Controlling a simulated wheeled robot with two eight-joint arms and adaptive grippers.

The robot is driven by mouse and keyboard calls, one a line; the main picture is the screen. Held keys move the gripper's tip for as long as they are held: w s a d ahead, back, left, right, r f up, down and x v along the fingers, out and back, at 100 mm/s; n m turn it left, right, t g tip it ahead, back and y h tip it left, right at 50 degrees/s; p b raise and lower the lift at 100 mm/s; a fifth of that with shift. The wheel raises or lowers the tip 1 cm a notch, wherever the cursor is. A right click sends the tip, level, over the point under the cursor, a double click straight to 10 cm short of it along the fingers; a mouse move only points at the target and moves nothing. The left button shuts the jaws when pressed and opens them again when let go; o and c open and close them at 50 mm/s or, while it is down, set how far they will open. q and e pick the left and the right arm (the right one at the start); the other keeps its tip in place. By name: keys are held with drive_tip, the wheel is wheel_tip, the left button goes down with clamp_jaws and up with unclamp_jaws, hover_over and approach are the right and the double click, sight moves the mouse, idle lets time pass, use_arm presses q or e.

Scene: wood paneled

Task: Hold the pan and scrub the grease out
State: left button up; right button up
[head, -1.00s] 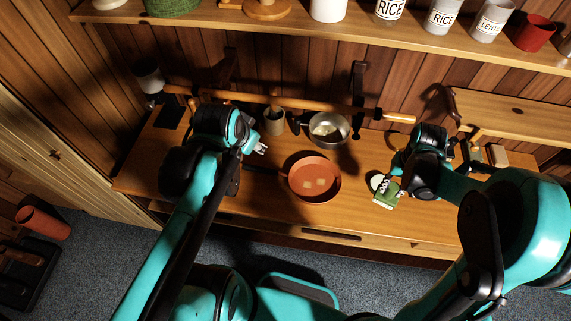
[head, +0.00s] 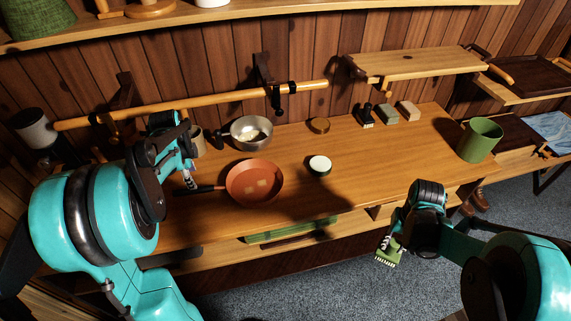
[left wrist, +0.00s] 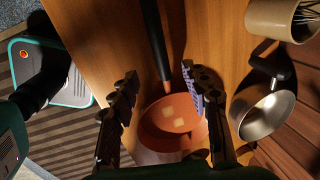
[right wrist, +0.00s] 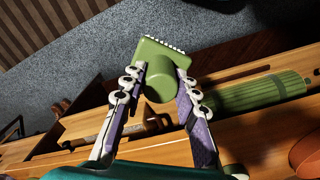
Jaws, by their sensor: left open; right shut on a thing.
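The orange pan (head: 255,182) sits flat on the wooden table, its dark handle (head: 205,188) pointing left. Pale grease patches (head: 262,184) lie on its floor. My left gripper (head: 190,178) is open and empty by the handle. In the left wrist view its spread fingers (left wrist: 158,78) frame the handle (left wrist: 155,38) and the pan's near rim; I cannot tell the height gap. My right gripper (head: 392,244) is shut on the green scrub brush (head: 386,255). In the right wrist view the fingers (right wrist: 158,76) grip its round knob, with white bristles on the block (right wrist: 160,50).
A metal saucepan (head: 251,131) stands behind the pan, and a round white-topped jar (head: 320,166) to its right. A green cup (head: 479,140) stands at the table's right end. A green roll (right wrist: 262,93) lies below the tabletop. The table's right middle is clear.

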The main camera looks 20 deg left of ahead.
sight(198, 189)
use_arm(q)
drive_tip(key=f+b, duration=0.1)
drive_tip(key=f, duration=0.2)
drive_tip(key=w+f+b, duration=0.1)
drive_tip(key=f, duration=0.3)
drive_tip(key=w+a+f, duration=0.1)
drive_tip(key=f, duration=0.2)
drive_tip(key=shift+a+f+b, duration=0.1)
drive_tip(key=shift+f+b, duration=0.3)
use_arm(e)
wheel_tip(198, 189, down, 3)
drive_tip(key=shift+r, duration=0.1)
use_arm(q)
drive_tip(key=shift+s, duration=0.1)
clamp_jaws()
idle(0.3)
